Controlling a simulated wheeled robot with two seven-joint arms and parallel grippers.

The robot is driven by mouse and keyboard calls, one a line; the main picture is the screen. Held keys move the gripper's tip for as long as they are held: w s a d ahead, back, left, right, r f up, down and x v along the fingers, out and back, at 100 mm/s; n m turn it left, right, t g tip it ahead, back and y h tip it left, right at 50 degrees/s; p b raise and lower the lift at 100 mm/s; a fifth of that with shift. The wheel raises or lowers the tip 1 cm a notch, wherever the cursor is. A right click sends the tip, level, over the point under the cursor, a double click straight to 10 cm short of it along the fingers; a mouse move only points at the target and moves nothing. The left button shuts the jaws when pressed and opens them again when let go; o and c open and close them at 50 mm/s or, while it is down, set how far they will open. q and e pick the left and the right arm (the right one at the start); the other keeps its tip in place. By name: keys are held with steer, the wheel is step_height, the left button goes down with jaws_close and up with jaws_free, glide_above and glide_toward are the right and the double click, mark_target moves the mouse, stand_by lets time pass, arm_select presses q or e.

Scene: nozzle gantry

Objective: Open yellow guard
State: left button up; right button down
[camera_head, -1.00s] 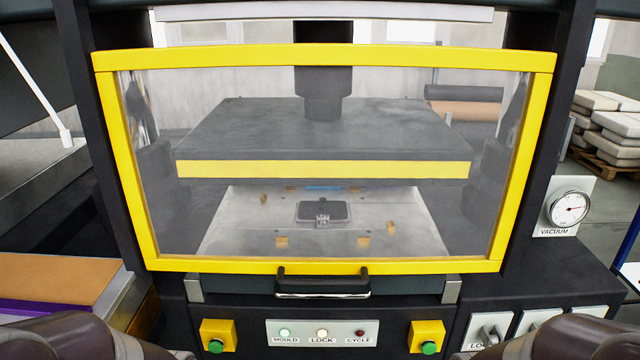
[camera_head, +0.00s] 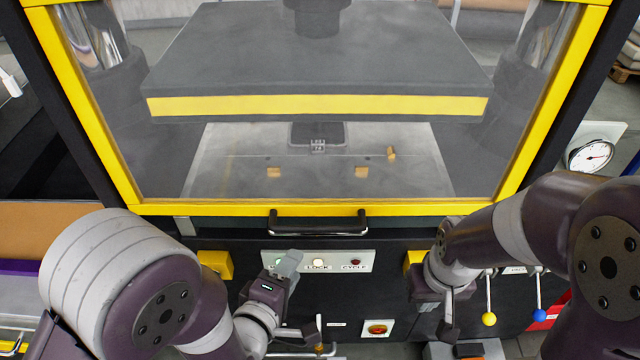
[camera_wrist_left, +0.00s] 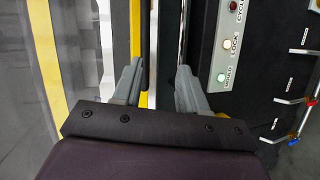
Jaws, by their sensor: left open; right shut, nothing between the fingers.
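The yellow guard (camera_head: 225,208) is a yellow frame around a clear pane, and it is down across the front of the press. Its black bar handle (camera_head: 318,229) sits at the middle of the lower frame bar. My left gripper (camera_head: 289,263) is open just below the handle, in front of the lamp panel. In the left wrist view its spread fingers (camera_wrist_left: 160,75) show near the guard's yellow edge (camera_wrist_left: 135,28) and dark and silver bars; I cannot tell whether they touch. My right gripper (camera_head: 447,326) is shut and empty, low at the right.
A lamp panel (camera_head: 335,260) lies below the guard, with yellow button boxes (camera_head: 216,264) on either side. A red stop button (camera_head: 377,328) and levers with yellow (camera_head: 489,319) and blue knobs are lower right. A vacuum gauge (camera_head: 590,155) is at the right.

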mark_target(317, 231)
arm_select(q)
steer(key=shift+n+t+h, duration=0.4)
steer(key=shift+n+t, duration=0.1)
steer(key=shift+n, duration=0.1)
steer(key=x, duration=0.3)
steer(key=r+x, duration=0.1)
steer(key=x, duration=0.3)
steer(key=p+x, duration=0.1)
steer(key=x, duration=0.3)
steer(key=shift+w+d+r, duration=0.15)
steer(key=shift+w+d, duration=0.05)
steer(key=shift+d, duration=0.3)
jaws_close()
